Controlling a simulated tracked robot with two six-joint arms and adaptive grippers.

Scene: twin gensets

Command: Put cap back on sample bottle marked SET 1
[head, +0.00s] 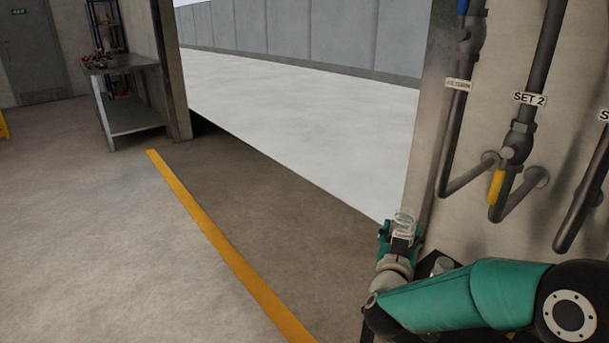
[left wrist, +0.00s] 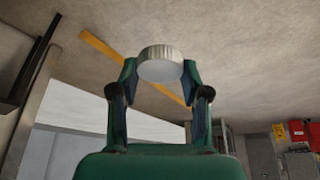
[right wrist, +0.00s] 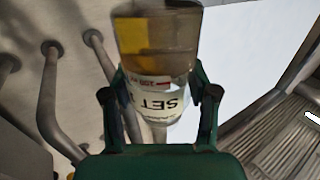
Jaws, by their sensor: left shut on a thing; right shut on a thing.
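The sample bottle (head: 404,216) shows as a small clear top above my right gripper (head: 401,236) in the head view. In the right wrist view the bottle (right wrist: 157,40) holds amber liquid. Its white label reads "SET", upside down in that picture; I cannot read the number. My right gripper (right wrist: 160,95) is shut around the label area. The cap (left wrist: 160,64), pale and ribbed, is in the left wrist view, with my left gripper (left wrist: 160,75) shut on its sides. The left gripper and the cap are outside the head view.
Pipes with a tag "SET 2" (head: 529,99) and a yellow valve handle (head: 496,187) are on the wall at right. A steel bench (head: 135,115) with small items stands at back left. The floor (head: 80,220) in the middle is clear, with a yellow line (head: 220,240).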

